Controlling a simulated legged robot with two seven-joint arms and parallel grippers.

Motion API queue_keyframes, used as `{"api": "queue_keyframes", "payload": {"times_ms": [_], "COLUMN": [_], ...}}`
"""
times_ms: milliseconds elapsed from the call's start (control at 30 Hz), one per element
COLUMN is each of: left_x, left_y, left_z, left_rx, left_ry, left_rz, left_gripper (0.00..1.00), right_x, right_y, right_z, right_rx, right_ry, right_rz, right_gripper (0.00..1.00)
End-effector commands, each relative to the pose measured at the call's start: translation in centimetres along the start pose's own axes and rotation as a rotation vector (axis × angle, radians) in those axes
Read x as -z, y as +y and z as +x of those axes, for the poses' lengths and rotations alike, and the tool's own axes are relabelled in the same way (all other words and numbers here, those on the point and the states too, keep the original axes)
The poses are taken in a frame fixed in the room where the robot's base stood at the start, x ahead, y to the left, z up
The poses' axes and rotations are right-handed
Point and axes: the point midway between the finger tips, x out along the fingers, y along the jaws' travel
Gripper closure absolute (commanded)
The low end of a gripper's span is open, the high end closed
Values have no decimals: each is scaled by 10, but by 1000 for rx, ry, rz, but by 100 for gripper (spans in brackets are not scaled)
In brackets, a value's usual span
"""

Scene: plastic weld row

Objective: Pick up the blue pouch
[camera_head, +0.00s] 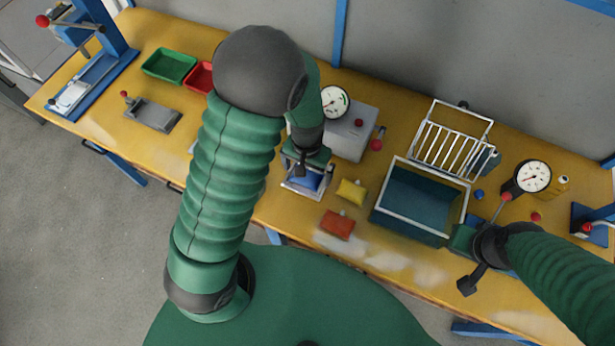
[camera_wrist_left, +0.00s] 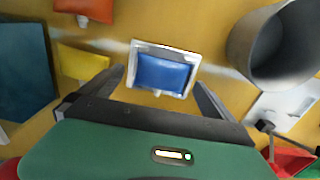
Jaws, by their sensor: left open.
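The blue pouch (camera_head: 309,182) lies in a small pale metal tray (camera_head: 290,187) near the middle of the table. In the left wrist view the blue pouch (camera_wrist_left: 161,71) shows whole inside the tray's rim. My left gripper (camera_head: 303,168) is over the tray, pointing down, and partly hides the pouch in the head view. Its two fingers are spread, one at each side of the tray in the left wrist view, with nothing held. I cannot tell the height left between the fingertips and the pouch. My right gripper (camera_head: 474,272) is at the right, by the table's front; its jaw state is unclear.
A yellow pouch (camera_head: 351,191) and a red-orange pouch (camera_head: 338,224) lie right of the tray. A blue-green bin (camera_head: 376,215) and a wire rack (camera_head: 452,142) are farther right. A grey gauge box (camera_head: 352,133) stands behind. A grey cylinder (camera_wrist_left: 246,50) is close beside the tray in the wrist view.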

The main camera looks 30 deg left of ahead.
Motion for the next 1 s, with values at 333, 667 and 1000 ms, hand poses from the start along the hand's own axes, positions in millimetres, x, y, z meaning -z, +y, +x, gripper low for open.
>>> {"api": "queue_keyframes", "payload": {"times_ms": [333, 667, 1000], "left_x": [0, 0, 0], "left_y": [0, 0, 0], "left_z": [17, 16, 15], "left_rx": [0, 0, 0], "left_ry": [1, 0, 1], "left_rz": [0, 0, 0], "left_gripper": [3, 46, 64], "right_x": [0, 0, 0], "right_y": [0, 0, 0], "right_z": [2, 2, 0], "right_rx": [0, 0, 0], "right_ry": [0, 0, 0], "right_rz": [0, 0, 0], "right_gripper": [100, 100, 100]}}
